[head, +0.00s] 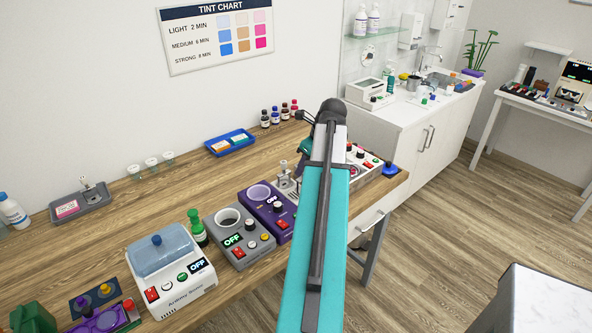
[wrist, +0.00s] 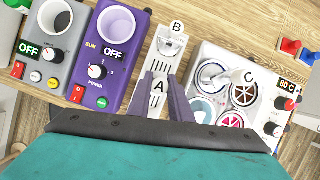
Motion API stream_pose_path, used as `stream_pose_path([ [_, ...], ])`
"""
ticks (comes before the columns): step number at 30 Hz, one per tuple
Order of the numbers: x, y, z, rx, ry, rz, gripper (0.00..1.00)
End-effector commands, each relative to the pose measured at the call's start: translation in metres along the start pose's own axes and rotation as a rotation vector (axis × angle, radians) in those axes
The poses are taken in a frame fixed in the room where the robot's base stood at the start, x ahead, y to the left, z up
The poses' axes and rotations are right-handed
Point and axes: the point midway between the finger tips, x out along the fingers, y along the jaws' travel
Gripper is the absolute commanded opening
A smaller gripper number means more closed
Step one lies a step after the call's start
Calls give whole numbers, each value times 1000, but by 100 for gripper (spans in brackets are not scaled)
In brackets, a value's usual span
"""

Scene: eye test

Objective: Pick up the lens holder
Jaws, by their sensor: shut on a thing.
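A small light-grey lens holder marked A (wrist: 157,100) is in the wrist view, between the two fingers of my gripper (wrist: 160,82). The gripper is shut on it. A second grey holder marked B (wrist: 171,46) stands just beyond it in the wrist view, apart from the fingers. In the head view a grey holder (head: 284,171) shows just left of my teal arm. The arm hides my gripper in that view, and I cannot tell there which holder is held.
A purple unit (wrist: 110,50) and a grey unit (wrist: 50,30) stand close on the left. A blue tray (head: 230,152) and small bottles (head: 276,116) stand at the bench's back.

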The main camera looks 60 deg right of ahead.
Motion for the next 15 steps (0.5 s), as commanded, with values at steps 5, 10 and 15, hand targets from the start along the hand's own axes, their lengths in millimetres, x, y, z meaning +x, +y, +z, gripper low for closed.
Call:
stream_pose_path([
  [5, -15, 4, -35, 2, -1, -2, 0],
  [10, -32, 6, -68, 2, -2, -2, 0],
  [15, -46, 7, -92, 2, -1, -1, 0],
])
